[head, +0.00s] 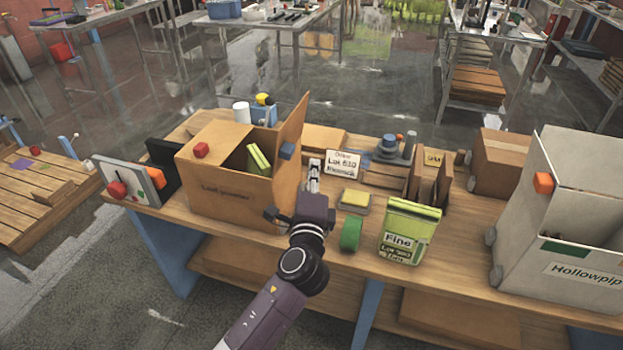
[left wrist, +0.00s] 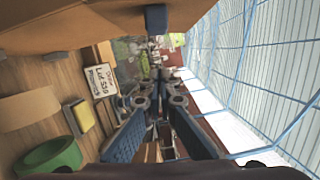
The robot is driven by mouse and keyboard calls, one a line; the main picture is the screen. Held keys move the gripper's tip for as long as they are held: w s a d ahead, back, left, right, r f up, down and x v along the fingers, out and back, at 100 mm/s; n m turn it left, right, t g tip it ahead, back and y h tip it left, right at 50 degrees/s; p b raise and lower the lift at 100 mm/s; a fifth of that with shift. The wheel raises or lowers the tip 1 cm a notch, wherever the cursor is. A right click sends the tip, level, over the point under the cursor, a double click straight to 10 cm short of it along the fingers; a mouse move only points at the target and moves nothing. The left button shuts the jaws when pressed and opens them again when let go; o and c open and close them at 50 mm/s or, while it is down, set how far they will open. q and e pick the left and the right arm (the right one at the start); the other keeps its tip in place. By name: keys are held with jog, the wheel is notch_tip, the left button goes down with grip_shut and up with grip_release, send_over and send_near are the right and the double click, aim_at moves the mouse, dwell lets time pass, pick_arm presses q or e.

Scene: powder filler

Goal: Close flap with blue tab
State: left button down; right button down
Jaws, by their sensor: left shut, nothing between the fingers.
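A brown cardboard box (head: 225,195) stands on the workbench. Its right flap (head: 293,116) stands up, leaning slightly outward, with a blue tab (head: 287,151) on its outer face. The flap with the red tab (head: 201,149) lies flat over the left part of the opening. A green packet (head: 258,158) shows inside. My left gripper (head: 314,165) is shut and empty, just right of the raised flap and apart from it. In the left wrist view, the blue tab (left wrist: 156,18) is at the top, above my fingers (left wrist: 156,92). My right gripper is not in view.
A lot sign (head: 343,164), yellow sponge (head: 355,199), green tape roll (head: 351,234) and green "Fine" box (head: 408,232) stand right of my left arm. A large grey bin (head: 540,225) is at the far right. A white cup (head: 241,112) stands behind the box.

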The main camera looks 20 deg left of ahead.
pick_arm(q)
jog(key=a, duration=0.1)
jog(key=a+p, duration=0.2)
jog(key=a, duration=0.1)
jog(key=shift+w+a+r, duration=0.1)
jog(key=shift+w+r, duration=0.25)
jog(key=shift+w, duration=0.05)
jog(key=shift+w, duration=0.1)
